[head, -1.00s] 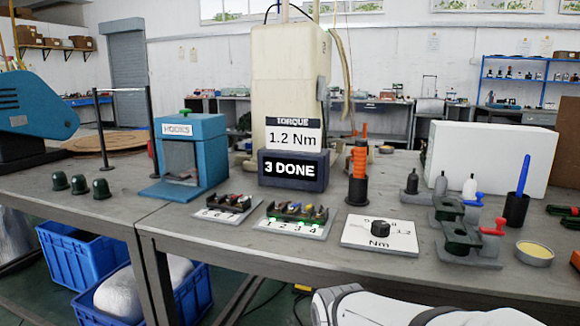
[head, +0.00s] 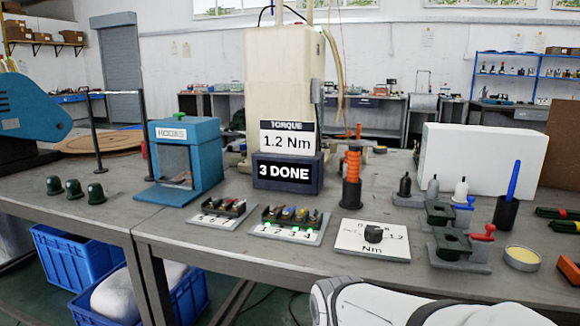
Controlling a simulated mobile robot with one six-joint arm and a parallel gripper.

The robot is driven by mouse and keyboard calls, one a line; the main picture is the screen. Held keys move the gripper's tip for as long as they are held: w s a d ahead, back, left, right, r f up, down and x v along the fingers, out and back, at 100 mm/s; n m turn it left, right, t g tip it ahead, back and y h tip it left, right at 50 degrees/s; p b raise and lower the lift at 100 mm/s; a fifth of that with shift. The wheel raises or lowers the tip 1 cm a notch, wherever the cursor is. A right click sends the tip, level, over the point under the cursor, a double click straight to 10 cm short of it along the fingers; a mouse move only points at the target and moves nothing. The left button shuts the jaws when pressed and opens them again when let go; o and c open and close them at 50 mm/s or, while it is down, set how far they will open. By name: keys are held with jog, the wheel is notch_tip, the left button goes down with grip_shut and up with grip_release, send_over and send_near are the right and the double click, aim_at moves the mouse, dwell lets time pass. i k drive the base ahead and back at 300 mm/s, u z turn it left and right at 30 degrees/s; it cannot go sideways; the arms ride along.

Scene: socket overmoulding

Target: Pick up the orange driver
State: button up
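The orange driver (head: 353,165) stands upright in a black cup (head: 351,194) on the grey bench, just right of the display. Its lower end is hidden inside the cup. A white link of my arm (head: 400,303) shows along the bottom edge, right of centre, nearer to the camera than the driver. My gripper is not in view, and nothing is seen touching the driver.
A torque display (head: 288,172) reads 1.2 Nm and 3 DONE. A dial plate (head: 352,243) lies in front of the cup, and a lit numbered tray (head: 268,234) is left of it. Clamp fixtures (head: 450,246) and a blue-handled tool (head: 514,180) stand right.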

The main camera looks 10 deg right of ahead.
aim_at(354, 155)
jog(key=z, duration=1.65)
jog(key=k, duration=1.7)
jog(key=u, duration=0.65)
jog(key=i, duration=1)
